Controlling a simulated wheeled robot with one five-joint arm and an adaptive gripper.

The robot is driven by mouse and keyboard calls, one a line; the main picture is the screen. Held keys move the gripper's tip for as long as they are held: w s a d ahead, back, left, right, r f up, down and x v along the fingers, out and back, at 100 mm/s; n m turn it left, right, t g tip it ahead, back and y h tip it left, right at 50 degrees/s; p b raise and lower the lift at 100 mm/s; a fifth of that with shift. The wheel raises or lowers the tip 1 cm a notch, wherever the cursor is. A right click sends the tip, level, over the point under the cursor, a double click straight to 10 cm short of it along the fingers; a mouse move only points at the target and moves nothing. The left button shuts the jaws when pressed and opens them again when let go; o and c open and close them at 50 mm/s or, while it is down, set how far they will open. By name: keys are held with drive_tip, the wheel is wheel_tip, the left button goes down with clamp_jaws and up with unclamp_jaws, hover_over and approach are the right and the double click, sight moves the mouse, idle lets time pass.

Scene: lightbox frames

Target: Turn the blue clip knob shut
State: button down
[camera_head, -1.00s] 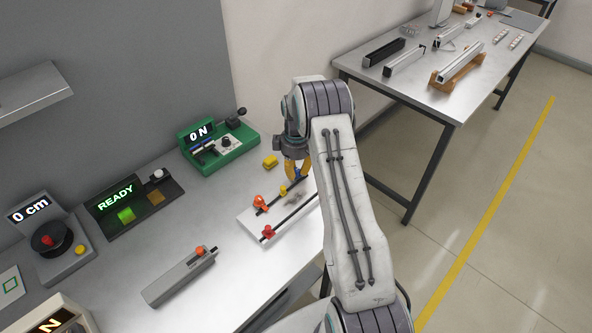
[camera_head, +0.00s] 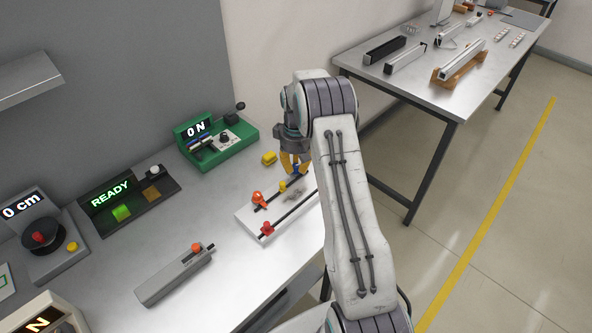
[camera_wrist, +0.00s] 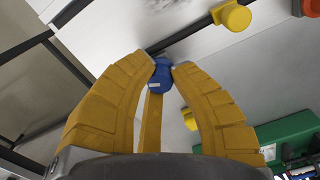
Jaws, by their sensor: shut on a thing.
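The blue clip knob (camera_wrist: 160,74) is between the tips of my gripper (camera_wrist: 160,66) in the wrist view, at a dark rod (camera_wrist: 185,32). The yellow fingers close on the knob from both sides. In the head view my gripper (camera_head: 295,170) is over the far right end of the white board (camera_head: 250,225), and a bit of the blue knob (camera_head: 296,169) shows under the fingertips. A yellow knob (camera_head: 282,186) and an orange knob (camera_head: 258,198) sit along the same rod. A red knob (camera_head: 267,228) is on the nearer rod.
A loose yellow block (camera_head: 269,158) lies behind the board. The green force device (camera_head: 218,142) reads "0 N". A grey rail (camera_head: 175,276) with an orange knob lies front left. A second table (camera_head: 440,95) stands to the right.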

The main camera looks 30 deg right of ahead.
sight(296, 165)
drive_tip(key=m+b, duration=0.2)
drive_tip(key=m, duration=0.4)
drive_tip(key=shift+f+m, duration=0.15)
drive_tip(key=shift+m, duration=0.15)
drive_tip(key=m+b, duration=0.1)
drive_tip(key=m, duration=0.5)
drive_tip(key=shift+m+b, duration=0.3)
drive_tip(key=c, duration=1.1)
unclamp_jaws()
wheel_tip(296, 165, up, 12)
drive_tip(key=shift+r, duration=0.1)
idle(0.3)
